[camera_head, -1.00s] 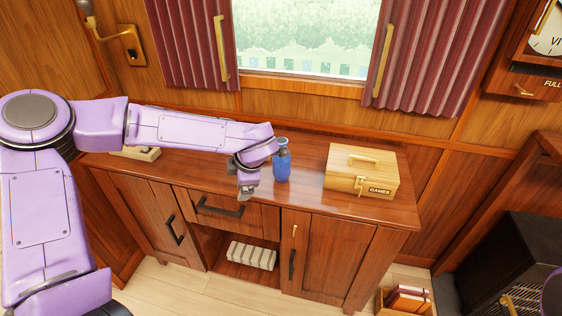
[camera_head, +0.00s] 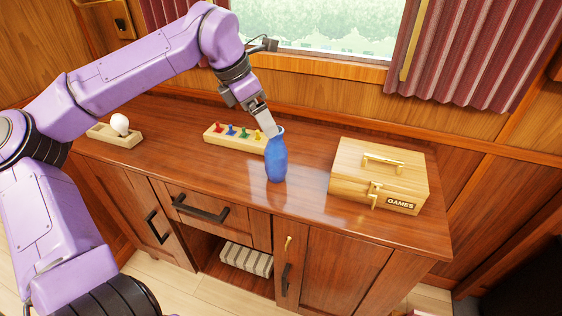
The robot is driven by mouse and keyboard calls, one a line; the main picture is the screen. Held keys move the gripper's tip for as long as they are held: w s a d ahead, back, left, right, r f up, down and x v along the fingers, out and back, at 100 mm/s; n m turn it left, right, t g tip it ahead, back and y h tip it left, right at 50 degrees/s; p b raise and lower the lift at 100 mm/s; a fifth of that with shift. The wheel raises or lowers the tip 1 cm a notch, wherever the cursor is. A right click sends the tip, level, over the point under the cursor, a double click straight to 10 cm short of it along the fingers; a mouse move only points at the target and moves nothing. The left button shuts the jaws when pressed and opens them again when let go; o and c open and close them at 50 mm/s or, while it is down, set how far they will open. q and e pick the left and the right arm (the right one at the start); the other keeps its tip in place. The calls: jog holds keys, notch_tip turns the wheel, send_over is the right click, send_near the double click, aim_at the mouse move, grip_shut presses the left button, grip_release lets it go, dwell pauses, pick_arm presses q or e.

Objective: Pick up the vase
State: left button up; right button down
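The blue vase (camera_head: 277,162) stands upright on the wooden cabinet top, near its middle. My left gripper (camera_head: 271,130) comes down from the upper left, and its fingertips are at the vase's neck and rim. The fingers overlap the rim in the picture, so I cannot tell whether they are closed on it or only beside it. My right gripper is not in view.
A wooden games box (camera_head: 350,180) stands right of the vase. A tray of coloured pegs (camera_head: 212,138) lies behind it to the left. A small holder with a white ball (camera_head: 120,124) is at far left. The cabinet top (camera_head: 200,170) is clear in front of the pegs.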

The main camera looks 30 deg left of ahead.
aim_at(278, 141)
pick_arm(q)
jog(key=x, duration=0.3)
jog(key=shift+f, duration=0.5)
jog(key=x, duration=0.3)
jog(key=p+x, duration=0.1)
jog(key=x, duration=0.1)
jog(key=shift+w+d+f, duration=0.1)
jog(key=shift+w+d, duration=0.3)
jog(key=shift+w, duration=0.1)
jog(key=shift+s, duration=0.1)
grip_shut()
